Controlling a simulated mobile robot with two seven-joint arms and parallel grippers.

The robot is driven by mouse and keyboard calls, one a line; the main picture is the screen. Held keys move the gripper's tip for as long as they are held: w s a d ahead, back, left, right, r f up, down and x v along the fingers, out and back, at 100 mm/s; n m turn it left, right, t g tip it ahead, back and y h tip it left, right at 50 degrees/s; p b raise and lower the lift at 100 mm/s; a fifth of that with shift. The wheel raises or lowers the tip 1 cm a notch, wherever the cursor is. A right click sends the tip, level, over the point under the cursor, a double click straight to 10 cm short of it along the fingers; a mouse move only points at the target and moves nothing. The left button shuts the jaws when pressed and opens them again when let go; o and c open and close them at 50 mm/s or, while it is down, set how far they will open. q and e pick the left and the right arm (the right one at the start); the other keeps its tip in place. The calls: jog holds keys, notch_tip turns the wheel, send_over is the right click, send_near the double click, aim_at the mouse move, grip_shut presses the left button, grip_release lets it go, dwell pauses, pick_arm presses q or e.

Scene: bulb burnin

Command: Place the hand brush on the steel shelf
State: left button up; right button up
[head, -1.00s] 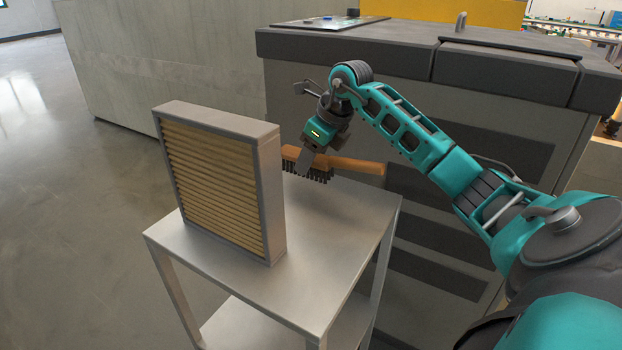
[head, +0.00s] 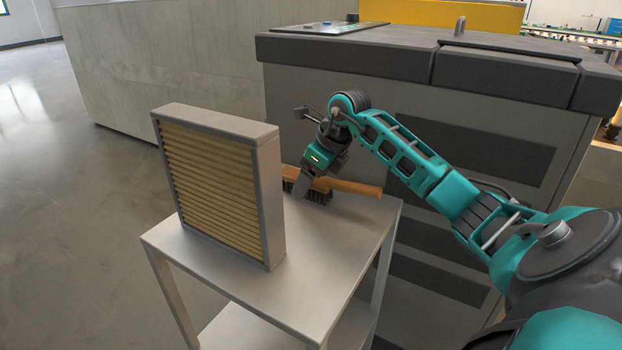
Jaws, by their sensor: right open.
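The hand brush (head: 352,187) has an orange-brown wooden body and dark bristles. It is at the back of the steel shelf's top (head: 330,240), bristles down, and looks to rest on the surface. Its left end is hidden behind the filter panel. My right gripper (head: 304,190) is open at the brush's head, fingers pointing down, with one finger in front of the wood. The far finger is hidden. My left gripper is out of view.
A framed pleated filter (head: 215,190) stands upright on the left of the shelf top, close to my right gripper. A grey cabinet (head: 480,130) stands right behind the shelf. The front right of the shelf top is clear.

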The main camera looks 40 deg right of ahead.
jog(key=shift+r, duration=0.2)
jog(key=shift+s+r, duration=0.15)
jog(key=shift+r, duration=0.2)
jog(key=p+v, duration=0.2)
jog(key=v, duration=0.8)
jog(key=shift+s+r, duration=0.1)
jog(key=shift+r, duration=0.1)
jog(key=shift+s+r, duration=0.15)
jog(key=shift+r, duration=0.15)
jog(key=shift+s+d, duration=0.1)
